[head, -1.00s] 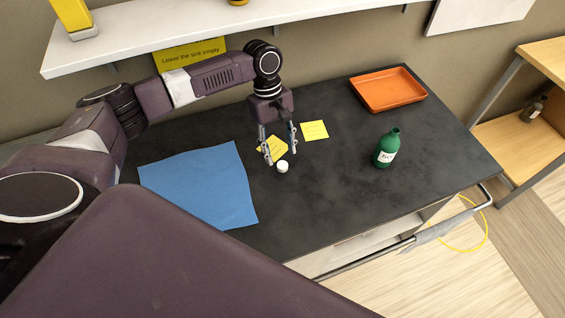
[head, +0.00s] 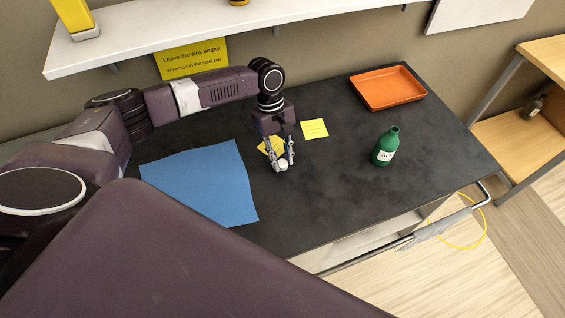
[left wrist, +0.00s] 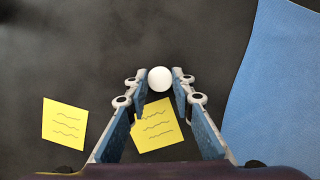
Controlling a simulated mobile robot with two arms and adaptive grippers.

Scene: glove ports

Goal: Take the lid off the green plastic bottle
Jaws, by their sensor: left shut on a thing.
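The green plastic bottle (head: 385,147) stands upright on the right part of the dark bench top, with a white label on its front. Its neck looks open at the top, with no lid on it. A small white round lid (head: 283,163) is at the middle of the bench, well left of the bottle. My left gripper (head: 282,166) is shut on the white lid at bench level. In the left wrist view the lid (left wrist: 159,79) sits between the fingertips (left wrist: 160,80). My right gripper is not in view.
A blue cloth (head: 203,183) lies left of my left gripper. Yellow notes (head: 314,129) lie on the bench near it. An orange tray (head: 388,88) sits at the back right. A white shelf (head: 210,32) runs above the bench's back. Bench around the bottle is clear.

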